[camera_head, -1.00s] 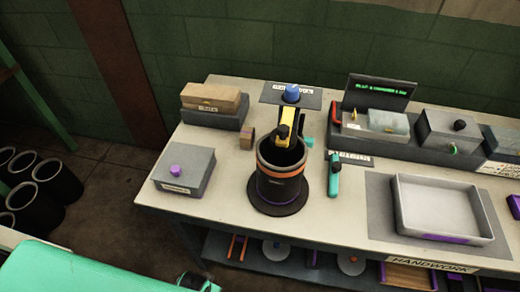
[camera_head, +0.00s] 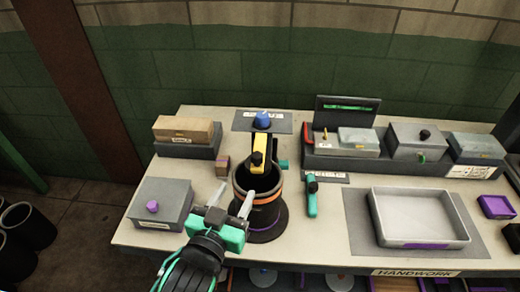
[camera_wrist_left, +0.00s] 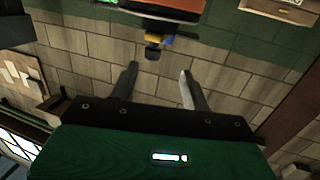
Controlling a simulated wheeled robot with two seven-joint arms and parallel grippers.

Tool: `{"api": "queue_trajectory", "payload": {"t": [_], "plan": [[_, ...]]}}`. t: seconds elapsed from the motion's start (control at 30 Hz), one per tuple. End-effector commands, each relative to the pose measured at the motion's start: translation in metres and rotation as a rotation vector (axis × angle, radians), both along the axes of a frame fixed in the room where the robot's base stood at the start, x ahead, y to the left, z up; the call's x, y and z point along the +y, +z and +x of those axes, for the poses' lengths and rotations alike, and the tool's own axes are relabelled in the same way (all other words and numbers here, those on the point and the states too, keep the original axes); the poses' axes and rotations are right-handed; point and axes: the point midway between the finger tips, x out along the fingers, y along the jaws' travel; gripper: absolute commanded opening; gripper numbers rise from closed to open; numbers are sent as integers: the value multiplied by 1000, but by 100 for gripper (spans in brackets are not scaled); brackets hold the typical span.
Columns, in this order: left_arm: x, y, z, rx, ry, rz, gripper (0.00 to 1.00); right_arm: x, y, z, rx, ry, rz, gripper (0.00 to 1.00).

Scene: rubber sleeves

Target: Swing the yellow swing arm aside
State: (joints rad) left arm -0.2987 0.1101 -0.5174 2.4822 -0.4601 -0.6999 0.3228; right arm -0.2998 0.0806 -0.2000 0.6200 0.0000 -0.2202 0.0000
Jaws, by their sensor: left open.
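The yellow swing arm (camera_head: 260,156) with black parts reaches over the dark open pot (camera_head: 257,212), which has an orange band and stands on a round black base. My left gripper (camera_head: 234,196) is open and empty, just left of the pot and in front of the swing arm in the head view. I cannot tell whether a finger touches the pot. In the left wrist view the open fingers (camera_wrist_left: 158,76) show with nothing between them, and a small yellow part (camera_wrist_left: 158,39) lies beyond them. My right gripper is not in view.
A grey box with a purple knob (camera_head: 159,206) stands left of the gripper. A small wooden block (camera_head: 223,166) and a blue knob (camera_head: 262,120) lie behind. A teal-handled tool (camera_head: 312,197) and a grey tray (camera_head: 420,242) are to the right.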

Motion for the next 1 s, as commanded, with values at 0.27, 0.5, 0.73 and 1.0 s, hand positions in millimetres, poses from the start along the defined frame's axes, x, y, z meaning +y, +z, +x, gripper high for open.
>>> {"api": "queue_trajectory", "payload": {"t": [0.27,0.5,0.73,1.0], "plan": [[-12,17,11,-65,-21,-17,48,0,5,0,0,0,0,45],[-22,18,50,-63,-20,-15,48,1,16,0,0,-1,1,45],[-33,18,92,-61,-20,-16,48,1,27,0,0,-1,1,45],[-42,16,126,-60,-20,-16,48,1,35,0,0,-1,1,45]]}}
